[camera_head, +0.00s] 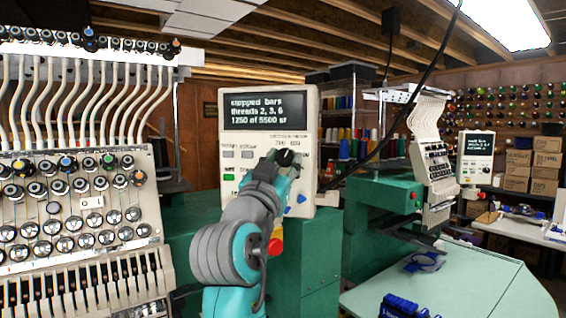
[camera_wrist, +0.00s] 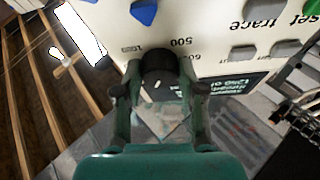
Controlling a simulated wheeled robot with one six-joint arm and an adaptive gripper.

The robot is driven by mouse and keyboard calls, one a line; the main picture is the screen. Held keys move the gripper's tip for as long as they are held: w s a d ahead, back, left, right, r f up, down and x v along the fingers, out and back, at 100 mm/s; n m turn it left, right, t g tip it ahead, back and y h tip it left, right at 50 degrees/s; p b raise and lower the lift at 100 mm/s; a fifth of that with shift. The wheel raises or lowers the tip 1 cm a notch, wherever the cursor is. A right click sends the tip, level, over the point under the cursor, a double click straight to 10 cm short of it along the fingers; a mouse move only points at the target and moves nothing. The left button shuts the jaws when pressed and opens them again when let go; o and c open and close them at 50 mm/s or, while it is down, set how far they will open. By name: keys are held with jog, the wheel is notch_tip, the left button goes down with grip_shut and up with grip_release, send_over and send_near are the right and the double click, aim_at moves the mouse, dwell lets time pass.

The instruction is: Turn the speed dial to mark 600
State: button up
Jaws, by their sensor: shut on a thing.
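The speed dial is a black round knob (camera_wrist: 158,66) on the white control panel (camera_wrist: 225,30). My gripper (camera_wrist: 160,77) is shut on the dial, with one finger on each side of it in the wrist view. That view is upside down, with a "500" label beside the dial, a partly hidden "600" and what looks like "1000" on the other side. A small white mark shows on the knob, but I cannot tell which label it points to. In the head view my gripper (camera_head: 284,166) covers much of the dial (camera_head: 289,156) and its scale.
The panel's screen (camera_head: 266,110) reads "stopped bars". Green, grey and blue buttons (camera_head: 301,198) surround the dial. An embroidery head with thread tubes (camera_head: 75,200) stands close on the left. A black cable (camera_head: 405,110) hangs at right. A pale green table (camera_head: 440,285) is at lower right.

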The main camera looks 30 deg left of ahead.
jog(key=shift+n, duration=0.3)
jog(key=n+y, duration=0.2)
jog(key=n, duration=0.1)
jog(key=n+g+y, duration=0.1)
jog(key=n, duration=0.2)
jog(key=shift+d+n+y, duration=0.15)
jog(key=shift+n+y, duration=0.15)
jog(key=shift+y, duration=0.1)
jog(key=n+g+y, duration=0.1)
jog(key=n, duration=0.2)
jog(key=n+g+y, duration=0.1)
jog(key=n+g, duration=0.1)
jog(key=n, duration=0.2)
jog(key=shift+w+d+r+n, duration=0.1)
jog(key=shift+n, duration=0.2)
jog(key=n+g, duration=0.1)
jog(key=n, duration=0.2)
jog(key=n+g+y, duration=0.1)
jog(key=n, duration=0.2)
jog(key=shift+r+g, duration=0.15)
jog(key=shift+g, duration=0.25)
jog(key=n, duration=0.2)
jog(key=n+g+h, duration=0.1)
jog(key=n, duration=0.2)
jog(key=shift+n+g, duration=0.3)
jog(key=o, duration=1.1)
jog(key=shift+o, duration=0.2)
